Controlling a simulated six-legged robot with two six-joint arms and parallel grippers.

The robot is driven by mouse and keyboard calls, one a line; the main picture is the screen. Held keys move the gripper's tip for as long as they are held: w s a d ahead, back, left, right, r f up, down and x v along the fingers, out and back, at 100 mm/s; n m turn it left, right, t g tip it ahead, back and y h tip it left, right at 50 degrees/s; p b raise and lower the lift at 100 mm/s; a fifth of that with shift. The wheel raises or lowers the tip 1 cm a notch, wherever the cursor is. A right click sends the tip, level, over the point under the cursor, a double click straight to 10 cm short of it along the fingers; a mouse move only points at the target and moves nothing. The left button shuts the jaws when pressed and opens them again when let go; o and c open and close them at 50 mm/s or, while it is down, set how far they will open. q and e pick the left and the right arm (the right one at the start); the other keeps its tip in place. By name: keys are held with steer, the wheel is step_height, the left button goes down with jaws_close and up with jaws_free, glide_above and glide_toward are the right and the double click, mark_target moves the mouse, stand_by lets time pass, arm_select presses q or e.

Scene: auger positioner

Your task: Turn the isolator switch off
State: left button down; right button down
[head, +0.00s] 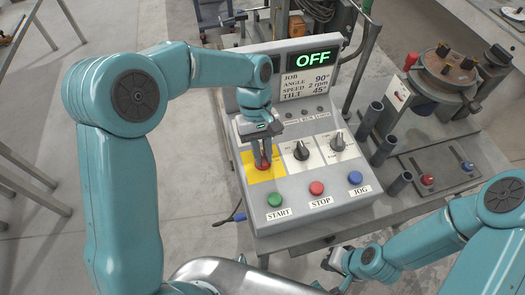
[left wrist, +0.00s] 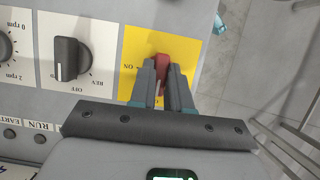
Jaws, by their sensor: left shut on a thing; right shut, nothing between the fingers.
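The isolator switch is a red handle (head: 261,166) on a yellow plate (head: 277,173) at the left of the grey control box. It also shows in the left wrist view as a red handle (left wrist: 162,66) on the yellow plate (left wrist: 187,50), with an ON mark to its left. My left gripper (head: 262,163) points down at the handle and is shut on it; its fingers (left wrist: 162,82) hide part of the handle. The handle's exact angle is hard to read. The display (head: 315,59) reads OFF in green. My right gripper (head: 332,263) is shut and empty, below the box.
Two black knobs (head: 301,150) (head: 337,140) sit right of the yellow plate. Green START (head: 274,199), red STOP (head: 317,188) and blue JOG (head: 355,178) buttons line the front. Dark tubes (head: 371,114) and a round positioner table (head: 449,68) stand to the right.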

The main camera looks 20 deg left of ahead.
arm_select(q)
steer(key=shift+w+a+r, duration=0.1)
steer(key=shift+w, duration=0.1)
steer(key=c, duration=1.1)
jaws_free()
steer(key=shift+s, duration=0.1)
steer(key=shift+r, duration=0.15)
steer(key=p+v, duration=0.1)
steer(key=v, duration=1.5)
